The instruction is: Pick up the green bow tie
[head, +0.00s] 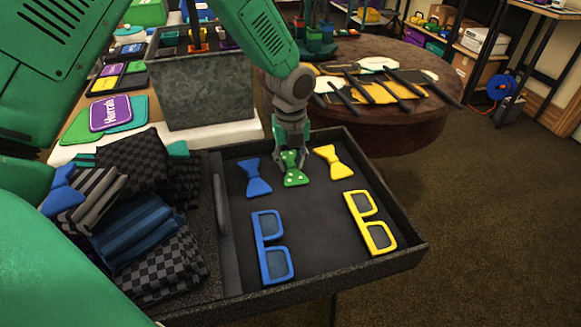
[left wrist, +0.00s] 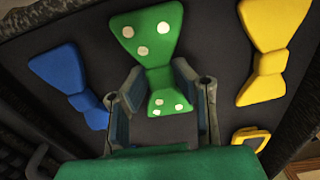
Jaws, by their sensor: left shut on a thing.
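The green bow tie (head: 294,178) with pale dots lies in the black tray (head: 341,277), between a blue bow tie (head: 257,179) and a yellow bow tie (head: 333,162). My left gripper (head: 291,158) reaches down over it from above, its fingers on either side of the tie. In the left wrist view the green bow tie (left wrist: 150,45) shows between the two fingers (left wrist: 160,100), which are closed around its narrow middle. I cannot tell any gap between the tie and the tray floor. My right gripper is not in view.
Blue glasses (head: 271,247) and yellow glasses (head: 370,222) lie nearer in the tray. Folded checked and striped cloths (head: 145,215) are piled left of it. A grey metal bin (head: 207,92) and a round table (head: 392,125) with signs stand behind.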

